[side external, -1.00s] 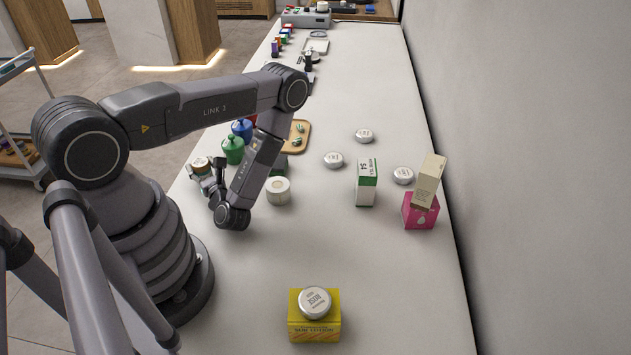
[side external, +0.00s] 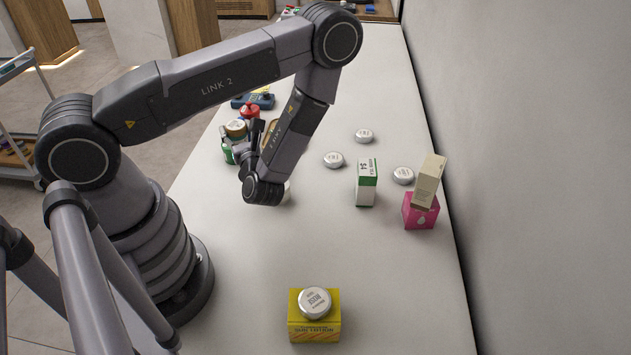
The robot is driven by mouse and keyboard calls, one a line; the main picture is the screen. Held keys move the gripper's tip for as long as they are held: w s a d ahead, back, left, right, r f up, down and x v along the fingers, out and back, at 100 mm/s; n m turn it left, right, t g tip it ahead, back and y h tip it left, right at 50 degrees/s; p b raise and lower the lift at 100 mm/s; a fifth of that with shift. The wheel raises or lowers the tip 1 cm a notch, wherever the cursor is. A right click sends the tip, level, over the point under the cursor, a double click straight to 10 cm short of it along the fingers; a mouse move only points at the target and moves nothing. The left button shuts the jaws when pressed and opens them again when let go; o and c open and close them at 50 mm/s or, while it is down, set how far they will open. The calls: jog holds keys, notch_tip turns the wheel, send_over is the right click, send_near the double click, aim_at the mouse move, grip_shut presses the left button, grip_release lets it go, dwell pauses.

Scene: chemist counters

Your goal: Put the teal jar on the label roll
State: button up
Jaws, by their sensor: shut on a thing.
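The teal jar (side external: 236,130) shows its tan, pale-topped lid; most of its body is hidden, so its colour is hard to see. My gripper (side external: 243,142) is shut on this jar and appears to hold it raised, in front of the coloured lidded jars. The white label roll (side external: 287,194) stands on the counter, just right of and below my gripper in the picture. My wrist hides most of it, and only its right edge shows.
A green jar (side external: 227,151) and a red jar (side external: 250,110) stand close by at the counter's left edge. A green-and-white box (side external: 366,183), silver tins (side external: 333,160), and a pink box (side external: 420,212) with a beige box (side external: 429,180) on top stand right. A yellow box (side external: 314,325) is in front.

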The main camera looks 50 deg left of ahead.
jog(key=w+d+f, duration=0.1)
jog(key=d, duration=0.2)
jog(key=w+d+f+m+t, duration=0.1)
jog(key=d, duration=0.2)
jog(key=w+d+f+t+h, duration=0.1)
jog(key=d, duration=0.2)
jog(key=shift+w+m, duration=0.3)
jog(key=shift+w, duration=0.05)
jog(key=shift+f, duration=2.1)
jog(key=o, duration=1.2)
jog(key=shift+f, duration=0.15)
